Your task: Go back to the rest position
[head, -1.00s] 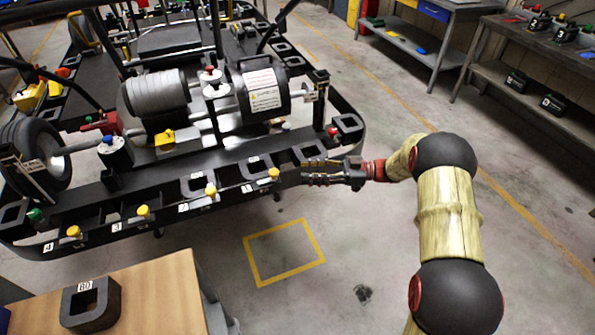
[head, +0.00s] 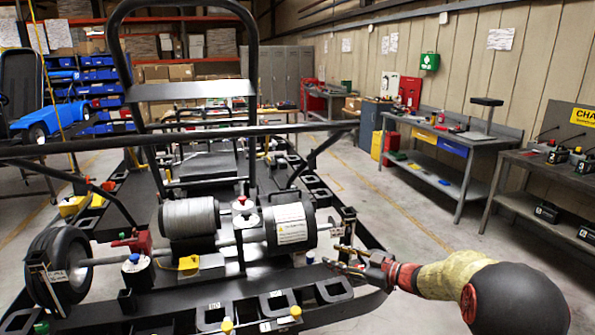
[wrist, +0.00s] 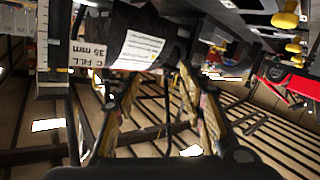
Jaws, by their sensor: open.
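My gripper (head: 352,262) is at the right end of the kart stand's front rail in the head view, with my arm reaching in from the lower right. Its fingers are apart and nothing shows between them; in the wrist view the two fingers (wrist: 160,110) stand open. The kart stand (head: 190,320) fills the left and middle, with a grey ribbed cylinder (head: 189,218) and a black cylinder with a white label (head: 290,228) on its axle. The labelled cylinder also shows beyond the fingers in the wrist view (wrist: 105,28). Whether the gripper touches the stand cannot be told.
A tyre (head: 58,262) is at the stand's left end. Several yellow-topped pegs, one at the front edge (head: 295,312), line the rail. Workbenches (head: 450,150) stand along the right wall. Open concrete floor (head: 410,215) lies between them and the stand.

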